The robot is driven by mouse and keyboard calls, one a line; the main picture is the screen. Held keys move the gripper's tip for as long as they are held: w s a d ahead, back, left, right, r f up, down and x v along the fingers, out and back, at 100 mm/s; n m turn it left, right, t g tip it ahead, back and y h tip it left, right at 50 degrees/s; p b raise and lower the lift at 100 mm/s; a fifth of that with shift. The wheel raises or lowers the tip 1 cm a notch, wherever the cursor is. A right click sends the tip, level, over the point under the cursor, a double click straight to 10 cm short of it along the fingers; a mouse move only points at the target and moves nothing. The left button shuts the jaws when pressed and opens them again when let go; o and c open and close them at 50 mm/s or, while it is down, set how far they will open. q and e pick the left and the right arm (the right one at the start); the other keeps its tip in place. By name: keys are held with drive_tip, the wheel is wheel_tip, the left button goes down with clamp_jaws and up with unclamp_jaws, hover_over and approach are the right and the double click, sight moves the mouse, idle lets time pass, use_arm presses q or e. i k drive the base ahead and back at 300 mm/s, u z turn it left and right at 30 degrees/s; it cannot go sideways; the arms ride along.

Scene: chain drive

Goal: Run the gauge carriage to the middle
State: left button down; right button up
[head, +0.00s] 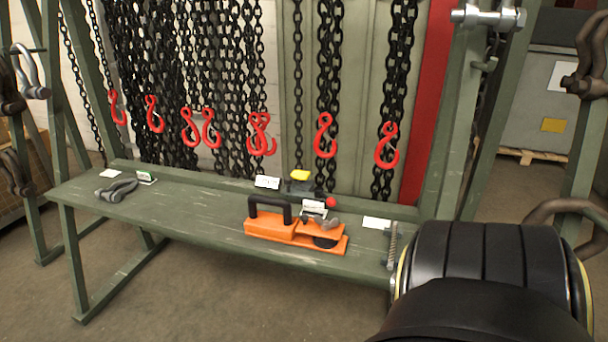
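I cannot make out a part that is clearly the gauge carriage in the head view. On the green bench (170,211) sits an orange device (271,228) with a black arched handle, a red knob and a dark round part at its right end. Behind it is a small dark item with a yellow top (300,176). A threaded spring-like rod (392,246) stands at the bench's right end. Neither of my grippers shows. A large black rounded part, which looks like my arm, fills the lower right and hides what lies behind it.
Black chains (248,85) with red hooks (324,136) hang behind the bench. A grey shackle (117,190) and small white cards lie on the bench's left part. The bench top between shackle and orange device is clear. A grey cabinet (540,100) stands at the back right.

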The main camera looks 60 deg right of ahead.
sight(304, 191)
drive_tip(key=i, duration=2.1)
drive_tip(key=z, duration=3)
